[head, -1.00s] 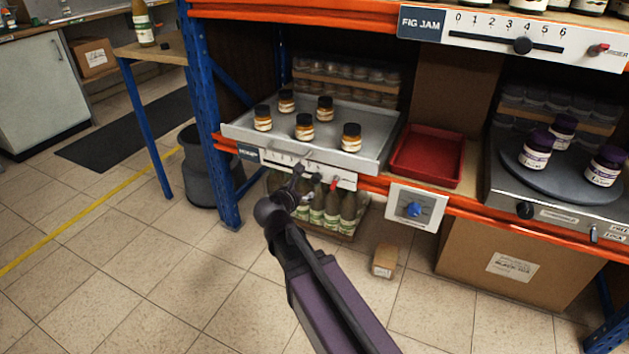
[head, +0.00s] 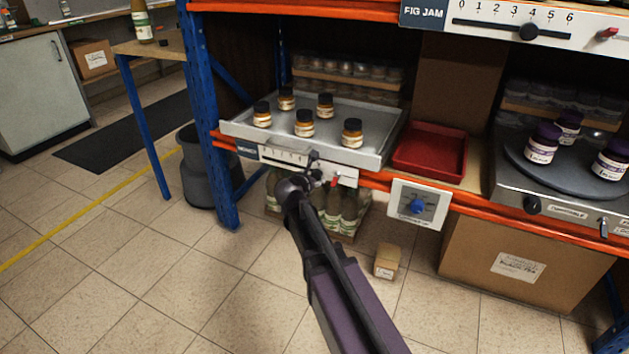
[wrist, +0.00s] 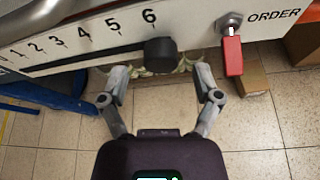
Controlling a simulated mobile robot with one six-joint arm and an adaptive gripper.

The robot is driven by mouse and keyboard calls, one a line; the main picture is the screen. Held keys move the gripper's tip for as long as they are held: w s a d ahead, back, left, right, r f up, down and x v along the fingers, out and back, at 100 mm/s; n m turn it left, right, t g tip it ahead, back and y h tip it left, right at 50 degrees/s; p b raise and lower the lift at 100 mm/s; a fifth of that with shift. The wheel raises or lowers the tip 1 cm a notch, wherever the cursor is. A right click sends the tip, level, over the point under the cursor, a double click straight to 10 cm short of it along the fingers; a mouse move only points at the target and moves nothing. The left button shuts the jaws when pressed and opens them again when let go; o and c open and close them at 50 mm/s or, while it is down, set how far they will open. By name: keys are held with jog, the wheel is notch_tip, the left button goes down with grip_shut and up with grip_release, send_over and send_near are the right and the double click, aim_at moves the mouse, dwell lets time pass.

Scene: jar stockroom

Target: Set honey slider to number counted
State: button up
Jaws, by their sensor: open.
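Several honey-coloured jars with black lids (head: 304,124) stand on a grey metal tray (head: 372,160) on the shelf. The honey slider panel (head: 268,153) is on the shelf front below the tray. In the wrist view its black slider knob (wrist: 161,53) sits at the right end of the slot, by the number 6. My gripper (wrist: 160,75) is open, with one finger to each side of the knob and slightly below it; I see no contact. In the head view my gripper (head: 312,170) is in front of the panel's right part and partly hides it.
A red lever (wrist: 232,54) marked ORDER is just right of my gripper. A red tray (head: 430,152), a blue dial (head: 417,206) and a turntable with purple-lidded jars (head: 560,165) are to the right. Bottles (head: 340,208) stand below.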

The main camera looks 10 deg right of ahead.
jog(key=shift+x, duration=1.2)
